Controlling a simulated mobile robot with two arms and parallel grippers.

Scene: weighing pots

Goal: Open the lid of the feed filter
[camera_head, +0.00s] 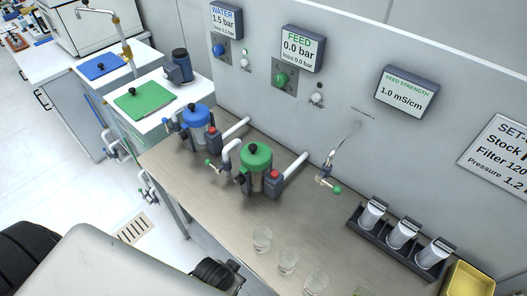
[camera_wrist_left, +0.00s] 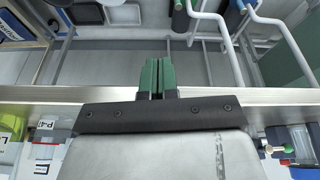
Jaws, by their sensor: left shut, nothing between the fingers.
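The feed filter (camera_head: 256,180) stands on the bench in the head view. Its round green lid (camera_head: 258,156) with a black knob is on top, and it looks closed. A red-topped dark block stands at its right side. My left gripper (camera_wrist_left: 157,78) shows in the left wrist view with its green fingers shut together and nothing between them. Its fingers do not show in the head view, where a pale arm part of mine fills the lower left. The wrist view does not clearly show the feed filter. My right gripper is not in view.
A blue-lidded filter (camera_head: 196,116) stands left of the feed filter, with white pipes around both. Several clear beakers (camera_head: 262,238) stand along the front of the bench (camera_head: 215,205). A dark rack (camera_head: 369,238) with cylinders and a yellow tray (camera_head: 470,280) are at right.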

